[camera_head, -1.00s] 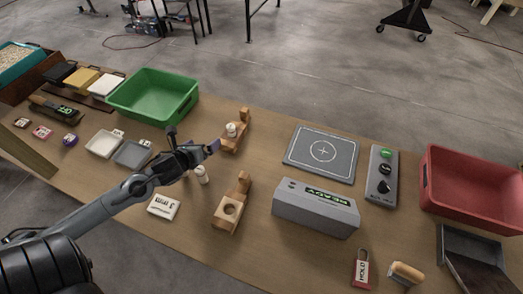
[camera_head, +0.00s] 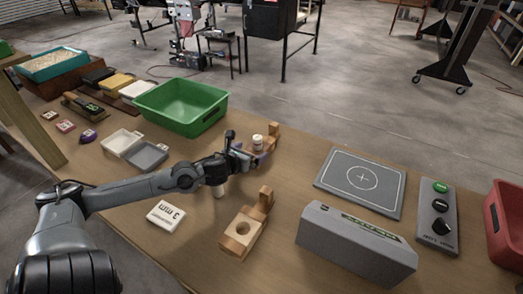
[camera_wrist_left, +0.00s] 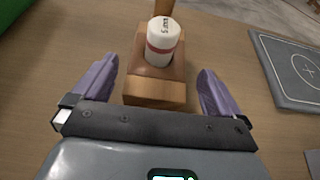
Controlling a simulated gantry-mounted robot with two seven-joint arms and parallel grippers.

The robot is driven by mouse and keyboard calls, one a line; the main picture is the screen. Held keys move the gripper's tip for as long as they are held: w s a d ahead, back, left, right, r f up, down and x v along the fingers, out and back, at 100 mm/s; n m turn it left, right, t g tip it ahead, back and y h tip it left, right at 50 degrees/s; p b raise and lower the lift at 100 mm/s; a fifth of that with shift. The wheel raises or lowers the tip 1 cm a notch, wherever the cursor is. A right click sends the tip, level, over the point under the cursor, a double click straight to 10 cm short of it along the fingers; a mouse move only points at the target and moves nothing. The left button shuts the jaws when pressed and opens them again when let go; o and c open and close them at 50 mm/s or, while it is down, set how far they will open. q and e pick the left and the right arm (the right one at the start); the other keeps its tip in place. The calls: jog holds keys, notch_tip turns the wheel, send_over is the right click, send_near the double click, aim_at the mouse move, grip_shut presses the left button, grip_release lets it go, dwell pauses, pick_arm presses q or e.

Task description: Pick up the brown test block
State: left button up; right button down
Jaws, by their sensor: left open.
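A brown wooden stand (camera_head: 271,139) with a raised back post stands mid-table and holds a small white cylinder (camera_head: 257,142) upright. In the left wrist view, the stand (camera_wrist_left: 157,90) and the white cylinder with a dark red band (camera_wrist_left: 162,42) lie between my fingers. My left gripper (camera_head: 243,158) is open, its purple fingertips (camera_wrist_left: 158,78) on either side of the stand, with gaps visible. A second brown wooden stand (camera_head: 240,233) with an empty round hole is nearer. I cannot tell for certain which brown piece is the test block.
A green bin (camera_head: 181,102) is behind, shallow trays (camera_head: 147,156) are left. A grey detector box (camera_head: 355,243), marked plate (camera_head: 362,178) and button panel (camera_head: 437,215) are right.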

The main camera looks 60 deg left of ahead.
aim_at(256, 147)
pick_arm(q)
jog(key=shift+b+x, duration=0.95)
jog(key=shift+x, duration=1.65)
jog(key=shift+a+r, duration=0.1)
jog(key=c, duration=1.2)
jog(key=shift+o, duration=0.2)
jog(key=shift+r, duration=0.2)
